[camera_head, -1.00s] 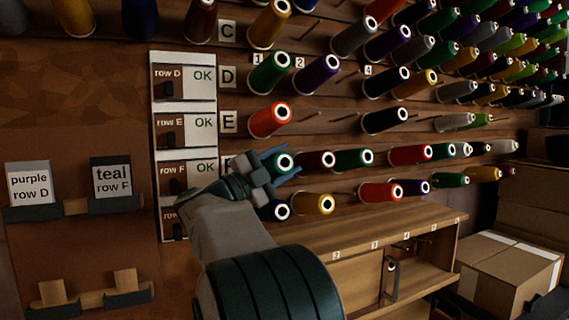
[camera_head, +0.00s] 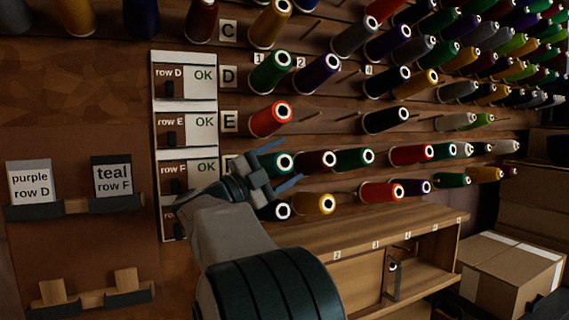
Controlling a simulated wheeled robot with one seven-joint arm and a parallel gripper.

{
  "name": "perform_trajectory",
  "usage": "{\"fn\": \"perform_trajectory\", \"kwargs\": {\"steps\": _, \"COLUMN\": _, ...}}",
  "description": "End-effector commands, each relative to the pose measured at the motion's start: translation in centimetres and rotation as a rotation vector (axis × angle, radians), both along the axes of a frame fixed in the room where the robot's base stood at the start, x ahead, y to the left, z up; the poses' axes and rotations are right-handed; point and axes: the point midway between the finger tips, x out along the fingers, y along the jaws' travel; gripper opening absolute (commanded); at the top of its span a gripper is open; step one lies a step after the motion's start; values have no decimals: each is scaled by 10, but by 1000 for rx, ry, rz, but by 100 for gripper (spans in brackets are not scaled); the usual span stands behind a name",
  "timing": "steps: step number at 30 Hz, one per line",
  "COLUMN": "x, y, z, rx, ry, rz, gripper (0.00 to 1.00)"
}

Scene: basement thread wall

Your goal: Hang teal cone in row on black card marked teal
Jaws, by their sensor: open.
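The black card (camera_head: 112,179) reads "teal row F" and sits in a holder on the left panel. A teal cone (camera_head: 284,162) is at the left end of row F, its white-ringed end facing me. My gripper (camera_head: 280,166) is open at this cone, one finger above it and one below. The cone shows between the fingers; whether they touch it I cannot tell.
A white card (camera_head: 28,182) reads "purple row D". A label panel (camera_head: 186,175) shows OK beside rows D, E and F. Dark red (camera_head: 317,160) and green (camera_head: 352,160) cones stand to the right in row F. A wooden shelf (camera_head: 345,235) juts out below, with a cardboard box (camera_head: 510,270) at right.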

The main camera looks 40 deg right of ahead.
Motion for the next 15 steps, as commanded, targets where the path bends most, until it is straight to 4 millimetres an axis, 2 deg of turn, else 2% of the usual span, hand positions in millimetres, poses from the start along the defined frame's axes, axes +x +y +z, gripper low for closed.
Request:
{"fn": "perform_trajectory", "kwargs": {"steps": 5, "x": 4, "y": 27, "z": -13, "rx": 0, "ry": 0, "rz": 5, "gripper": 68}}
{"fn": "perform_trajectory", "kwargs": {"steps": 15, "x": 13, "y": 96, "z": -41, "rx": 0, "ry": 0, "rz": 3, "gripper": 68}}
